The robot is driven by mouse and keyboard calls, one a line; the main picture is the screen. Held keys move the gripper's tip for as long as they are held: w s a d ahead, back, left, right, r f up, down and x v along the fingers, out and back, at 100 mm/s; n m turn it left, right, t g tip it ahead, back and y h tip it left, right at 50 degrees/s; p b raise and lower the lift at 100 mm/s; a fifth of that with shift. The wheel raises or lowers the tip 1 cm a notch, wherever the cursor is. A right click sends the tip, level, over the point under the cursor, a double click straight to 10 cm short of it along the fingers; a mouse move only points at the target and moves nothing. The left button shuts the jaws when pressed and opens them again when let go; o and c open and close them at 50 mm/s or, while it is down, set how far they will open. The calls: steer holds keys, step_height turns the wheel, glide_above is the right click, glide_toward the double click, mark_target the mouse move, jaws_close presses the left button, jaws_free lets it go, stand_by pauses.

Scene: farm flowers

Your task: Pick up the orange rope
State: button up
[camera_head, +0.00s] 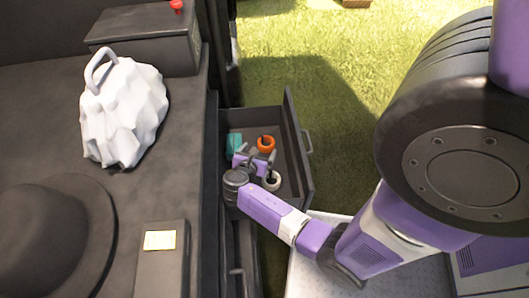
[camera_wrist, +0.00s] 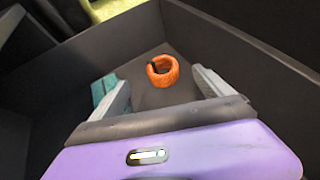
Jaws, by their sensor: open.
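The orange rope (camera_head: 266,144) is a small coiled ring lying in the open grey drawer (camera_head: 297,150). In the wrist view the orange rope (camera_wrist: 163,71) lies on the drawer floor, beyond and roughly between my fingertips. My gripper (camera_wrist: 168,88) is open and empty, with one pale finger on each side. In the head view my gripper (camera_head: 258,158) reaches into the drawer from the front, close to the rope. I see no contact with the rope.
The drawer walls surround my gripper closely. A dark counter (camera_head: 190,200) with a white sack (camera_head: 122,112) stands to the left.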

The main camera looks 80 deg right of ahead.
mark_target(266, 140)
steer(key=shift+d+f+b, duration=0.2)
steer(key=shift+f+b, duration=0.1)
steer(key=shift+f, duration=0.4)
steer(key=b+x, duration=0.1)
steer(key=x, duration=0.2)
steer(key=b+x, duration=0.2)
steer(key=x, duration=0.2)
steer(key=shift+s+d+r+b, duration=0.15)
steer(key=shift+d+r+b, duration=0.05)
steer(key=shift+d+b, duration=0.1)
steer(key=c, duration=1.7)
steer(key=shift+r, duration=0.15)
